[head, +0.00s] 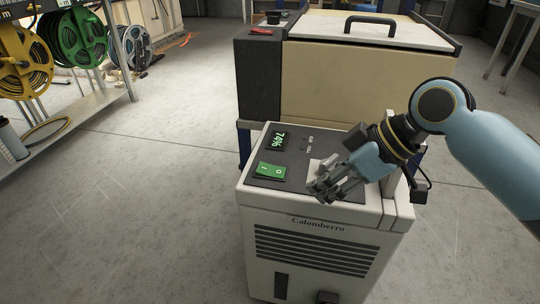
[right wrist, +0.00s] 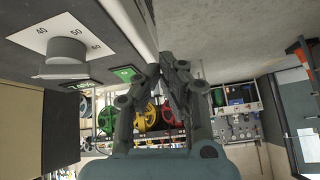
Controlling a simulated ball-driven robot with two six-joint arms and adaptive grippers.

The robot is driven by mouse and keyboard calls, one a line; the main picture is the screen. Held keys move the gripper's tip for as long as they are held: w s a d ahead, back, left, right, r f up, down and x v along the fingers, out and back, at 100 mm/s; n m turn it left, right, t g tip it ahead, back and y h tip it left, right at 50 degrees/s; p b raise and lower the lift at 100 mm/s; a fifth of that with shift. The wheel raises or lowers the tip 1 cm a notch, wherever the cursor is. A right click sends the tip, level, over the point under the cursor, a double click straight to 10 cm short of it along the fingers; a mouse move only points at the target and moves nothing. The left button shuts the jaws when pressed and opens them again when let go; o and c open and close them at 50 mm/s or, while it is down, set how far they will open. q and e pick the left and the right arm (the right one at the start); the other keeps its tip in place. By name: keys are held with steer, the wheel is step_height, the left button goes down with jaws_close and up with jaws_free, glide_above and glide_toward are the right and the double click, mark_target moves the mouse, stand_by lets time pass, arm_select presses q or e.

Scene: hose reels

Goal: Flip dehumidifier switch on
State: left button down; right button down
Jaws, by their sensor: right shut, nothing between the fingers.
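The dehumidifier (head: 320,222) is a white box with a dark top panel, a green display reading about 74% and vents in front. Its green rocker switch (head: 271,171), marked I and O, is at the panel's front left; which side is pressed I cannot tell. The switch also shows in the right wrist view (right wrist: 126,74), just left of the fingertips. My right gripper (head: 320,188) is shut and empty over the panel's front right, to the right of the switch and apart from it. It partly hides the white dial plate. My left gripper is out of view.
A grey knob (right wrist: 66,54) on a dial plate marked 40, 50, 60 stands near my right gripper. A large beige machine (head: 350,80) stands behind the dehumidifier. A rack of hose reels (head: 75,37) is at left. The floor between is clear.

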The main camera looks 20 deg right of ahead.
mark_target(267, 167)
steer(key=w+d+r+n+t+y, duration=0.1)
steer(key=w+r+n+y, duration=0.1)
steer(key=w+r, duration=0.6)
steer(key=shift+w+d+r+y, duration=0.2)
steer(key=shift+w+d+y, duration=0.1)
steer(key=shift+w, duration=0.3)
